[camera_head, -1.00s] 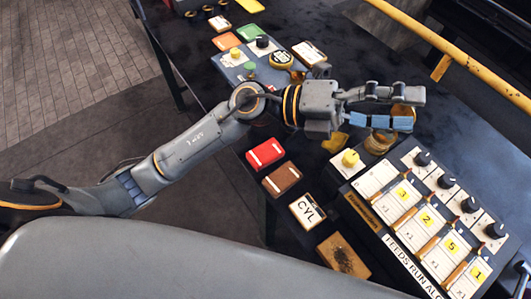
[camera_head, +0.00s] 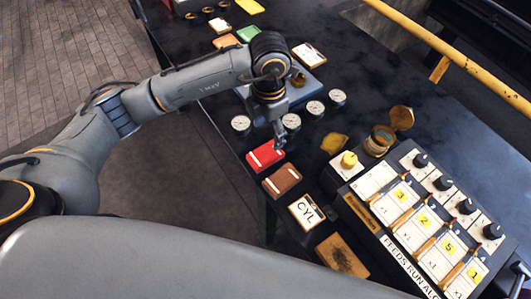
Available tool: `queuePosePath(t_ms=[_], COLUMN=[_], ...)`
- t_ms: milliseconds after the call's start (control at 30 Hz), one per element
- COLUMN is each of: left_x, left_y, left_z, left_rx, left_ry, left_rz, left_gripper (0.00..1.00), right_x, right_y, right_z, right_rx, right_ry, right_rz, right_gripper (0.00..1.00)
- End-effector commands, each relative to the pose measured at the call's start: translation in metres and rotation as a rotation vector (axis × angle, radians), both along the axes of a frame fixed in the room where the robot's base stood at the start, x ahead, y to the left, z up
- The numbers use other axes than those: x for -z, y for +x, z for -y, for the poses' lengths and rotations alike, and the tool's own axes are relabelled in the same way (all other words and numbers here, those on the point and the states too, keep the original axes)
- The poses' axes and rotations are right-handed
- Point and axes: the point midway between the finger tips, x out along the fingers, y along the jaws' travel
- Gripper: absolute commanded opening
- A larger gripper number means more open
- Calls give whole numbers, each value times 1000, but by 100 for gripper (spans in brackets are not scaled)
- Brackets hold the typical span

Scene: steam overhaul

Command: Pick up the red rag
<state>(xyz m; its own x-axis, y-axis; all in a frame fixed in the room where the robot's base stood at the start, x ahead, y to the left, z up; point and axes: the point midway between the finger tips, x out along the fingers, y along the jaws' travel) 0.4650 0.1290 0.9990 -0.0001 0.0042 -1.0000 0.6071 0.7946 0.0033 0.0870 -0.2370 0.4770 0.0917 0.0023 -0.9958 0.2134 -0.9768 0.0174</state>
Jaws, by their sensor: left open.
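The red rag (camera_head: 262,157) is a flat red folded piece with a white stripe, lying near the left edge of the dark table. My left gripper (camera_head: 280,140) points down at the rag's upper right edge. Its fingers are small in the picture and seen nearly edge-on; they are open. I cannot tell whether a fingertip touches the rag. My right gripper is not in view.
Below the rag lie a brown folded piece (camera_head: 282,180), a CYL card (camera_head: 306,212) and an orange-brown pad (camera_head: 341,255). Several white dials (camera_head: 315,108) stand nearby. A numbered panel (camera_head: 420,220) and an open brass pot (camera_head: 378,141) are to the right.

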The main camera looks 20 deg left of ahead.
Motion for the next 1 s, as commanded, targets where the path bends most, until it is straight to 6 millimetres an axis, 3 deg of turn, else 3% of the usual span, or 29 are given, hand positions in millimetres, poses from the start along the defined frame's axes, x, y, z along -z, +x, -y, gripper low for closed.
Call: queuePosePath(t_ms=[200, 433, 700, 1000], left_x=[34, 50, 88, 94], left_y=[-1, -3, -4, -3], left_z=[0, -2, -6, -5], left_rx=[0, 1, 1, 3], left_ry=[-3, -1, -3, -4], left_rz=[-3, -5, -3, 1], left_gripper=[68, 68, 68, 68], right_x=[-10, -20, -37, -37], right_y=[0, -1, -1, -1], right_z=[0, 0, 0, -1], right_rx=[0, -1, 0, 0], right_ry=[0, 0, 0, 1], right_rz=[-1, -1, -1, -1], right_gripper=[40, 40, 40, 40])
